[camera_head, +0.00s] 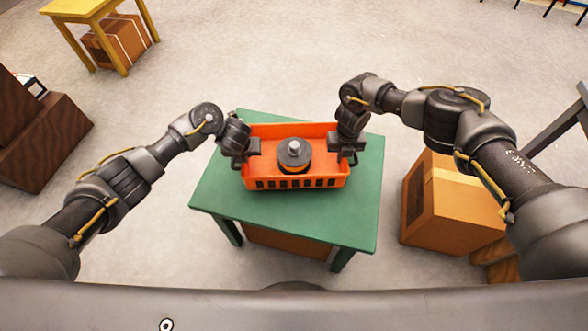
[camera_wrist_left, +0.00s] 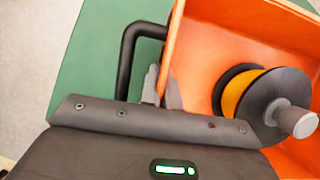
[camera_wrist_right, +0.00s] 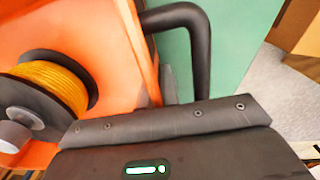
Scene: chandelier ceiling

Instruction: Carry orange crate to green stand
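The orange crate (camera_head: 334,185) is upright over the middle of the green stand (camera_head: 310,220). It appears to sit on the top, but its underside is hidden. A spool with a dark flange and yellow-orange winding (camera_head: 294,155) lies in it. My left gripper (camera_head: 240,155) is at the crate's left end; in the left wrist view its narrow-set fingers (camera_wrist_left: 162,92) straddle the end wall beside a black handle (camera_wrist_left: 128,60). My right gripper (camera_head: 347,152) is at the right end, its fingers (camera_wrist_right: 162,88) close against the wall beside the other handle (camera_wrist_right: 195,40), partly hidden.
A cardboard box (camera_head: 445,205) stands on the floor right of the stand. A yellow table (camera_head: 95,12) with a box (camera_head: 118,40) under it is at the far left. Brown wooden boxes (camera_head: 45,140) are at the left edge. The floor behind the stand is clear.

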